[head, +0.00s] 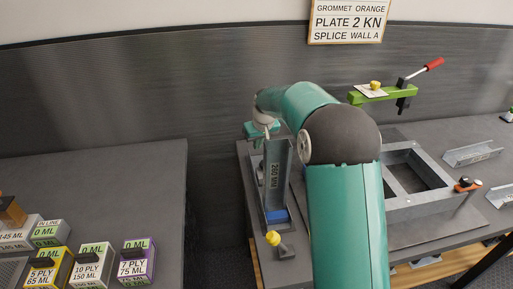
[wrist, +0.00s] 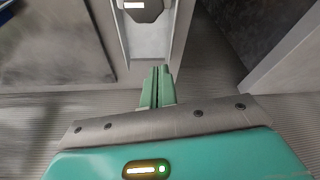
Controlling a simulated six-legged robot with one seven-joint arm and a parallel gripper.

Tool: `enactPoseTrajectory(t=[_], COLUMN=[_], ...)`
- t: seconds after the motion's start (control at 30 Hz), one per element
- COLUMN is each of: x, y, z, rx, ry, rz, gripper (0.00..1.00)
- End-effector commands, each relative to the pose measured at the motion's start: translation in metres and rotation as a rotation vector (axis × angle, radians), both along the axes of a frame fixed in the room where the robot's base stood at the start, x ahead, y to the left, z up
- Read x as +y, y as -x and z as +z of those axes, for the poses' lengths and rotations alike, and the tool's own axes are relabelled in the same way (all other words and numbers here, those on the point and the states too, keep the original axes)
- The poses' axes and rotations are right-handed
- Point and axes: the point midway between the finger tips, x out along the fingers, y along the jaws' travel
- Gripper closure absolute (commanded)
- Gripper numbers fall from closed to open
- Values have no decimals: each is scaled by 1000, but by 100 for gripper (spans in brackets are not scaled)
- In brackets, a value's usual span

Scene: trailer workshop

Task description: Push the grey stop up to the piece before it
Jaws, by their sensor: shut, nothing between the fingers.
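My gripper (wrist: 157,88) is shut and empty, its green fingertips together in the wrist view. Beyond them is a pale grey channel (wrist: 172,45). A dark grey block with a white label (wrist: 143,9), which looks like the grey stop, sits in this channel at the top edge, partly cut off. The fingertips look apart from it. In the head view, a long grey channel marked 200 MM (head: 276,172) stands at the bench's left end, with a blue piece (head: 277,215) at its near end. My arm hides part of this area and the fingertips there.
A yellow-knobbed clamp (head: 276,244) stands in front of the channel. A grey metal frame (head: 410,184) lies right of my arm. A green fixture with a red-handled lever (head: 387,94) is behind. Labelled boxes (head: 92,264) stand on the left bench, across a gap.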

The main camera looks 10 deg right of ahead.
Motion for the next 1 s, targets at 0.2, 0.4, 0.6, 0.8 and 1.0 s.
enactPoseTrajectory(t=[0.2, 0.4, 0.6, 0.8, 1.0], x=[-4, -5, -8, -13, -16], y=[15, 22, 24, 31, 40], z=[43, 63, 68, 78, 93], rx=[-4, -3, 52, 173, 270], ry=[0, -1, -45, -124, -167], rz=[0, -3, -176, -621, -1103], gripper=[100, 88, 49, 46, 46])
